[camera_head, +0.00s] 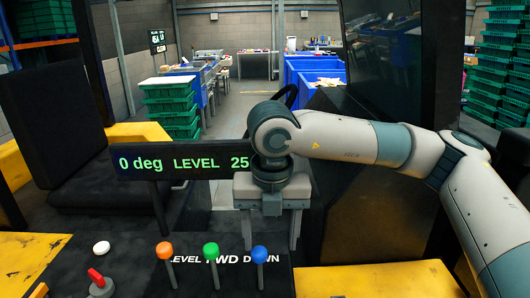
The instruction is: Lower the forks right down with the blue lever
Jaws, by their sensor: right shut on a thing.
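The blue lever (260,253) stands at the right of a row on the dark console, beside the word DOWN. My right gripper (271,244) reaches in from the right and points down at the blue knob. It is shut on the blue lever, though the contact itself is hard to make out. A display (182,164) behind reads "0 deg LEVEL 25", and my right wrist covers its right end. The forks cannot be made out. My left gripper is not in view.
A green lever (211,250) and an orange lever (165,250) stand left of the blue one. A red switch (97,278) and a white button (101,247) are farther left. A black seat (55,120) and green crates (170,105) stand behind.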

